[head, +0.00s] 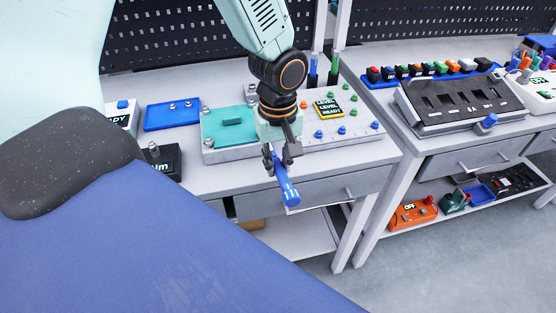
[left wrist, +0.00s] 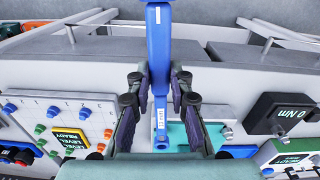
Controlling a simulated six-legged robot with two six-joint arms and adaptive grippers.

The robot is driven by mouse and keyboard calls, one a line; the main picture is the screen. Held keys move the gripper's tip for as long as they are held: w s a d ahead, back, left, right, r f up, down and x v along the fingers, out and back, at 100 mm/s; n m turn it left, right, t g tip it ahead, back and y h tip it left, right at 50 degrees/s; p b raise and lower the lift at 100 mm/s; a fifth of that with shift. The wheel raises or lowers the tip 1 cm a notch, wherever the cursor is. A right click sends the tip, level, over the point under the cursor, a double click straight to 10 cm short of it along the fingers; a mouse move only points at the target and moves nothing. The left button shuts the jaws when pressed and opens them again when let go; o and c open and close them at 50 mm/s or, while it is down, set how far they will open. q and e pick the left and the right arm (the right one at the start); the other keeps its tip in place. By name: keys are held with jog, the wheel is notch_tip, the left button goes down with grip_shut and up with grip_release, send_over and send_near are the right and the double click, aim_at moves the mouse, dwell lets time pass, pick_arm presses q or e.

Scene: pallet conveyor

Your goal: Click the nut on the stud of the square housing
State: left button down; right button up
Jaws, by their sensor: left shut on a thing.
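My left gripper (head: 280,157) is shut on a blue tool (head: 287,188) with a long bar shape, held tilted down over the front edge of the bench. In the left wrist view, the tool (left wrist: 158,35) passes between the two dark fingers (left wrist: 160,92) and carries a small white label. Behind the gripper, a teal square part (head: 222,128), which looks like the housing, lies on a grey fixture (head: 215,155). Small metal studs stand near its edges. I cannot tell which piece is the nut. My right gripper is not in view.
A blue tray (head: 172,115) with metal pieces lies left of the fixture. A black box (head: 162,163) reads "Nm". A yellow-framed display (head: 328,107) reading "LEVEL READY" sits among colored knobs. A second bench with a sloped black panel (head: 460,103) stands right.

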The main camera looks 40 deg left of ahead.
pick_arm(q)
jog(key=shift+f, duration=0.25)
dwell(0.5)
jog(key=shift+s+a+m+b, duration=0.3)
jog(key=shift+s+a+m, duration=0.4)
jog(key=shift+m, duration=0.2)
dwell(1.3)
jog(key=shift+w+d+n, duration=0.15)
jog(key=shift+d+n, duration=0.1)
jog(key=shift+n, duration=0.05)
dwell(0.4)
jog(key=shift+r+p, duration=0.15)
jog(key=shift+p, duration=0.2)
jog(key=shift+r+p, duration=2.05)
jog(key=shift+r, duration=0.35)
